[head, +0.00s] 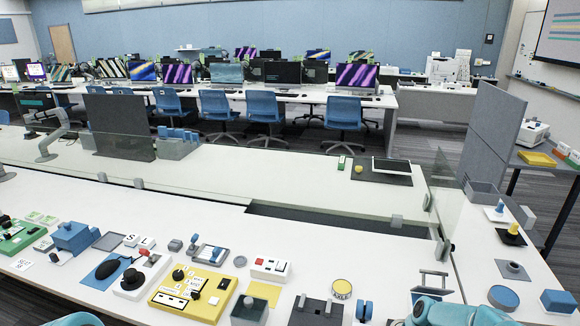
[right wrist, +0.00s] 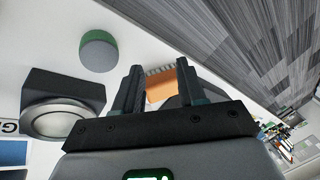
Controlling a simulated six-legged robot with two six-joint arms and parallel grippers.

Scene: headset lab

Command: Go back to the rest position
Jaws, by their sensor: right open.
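My right gripper (head: 431,278) is at the lower right in the head view, over the front part of the white bench; its teal arm comes in from the bottom edge. In the right wrist view its two dark fingers (right wrist: 158,78) stand apart. An orange block (right wrist: 160,88) shows in the gap beyond or between them; I cannot tell its distance, and nothing looks gripped. Of my left arm only a teal piece shows at the bottom left of the head view; its gripper is out of frame.
The white bench (head: 330,238) holds a yellow control panel (head: 190,290), a black mouse (head: 107,269), a blue disc (head: 503,297) and a blue block (head: 558,302). Clear screens stand behind and at right.

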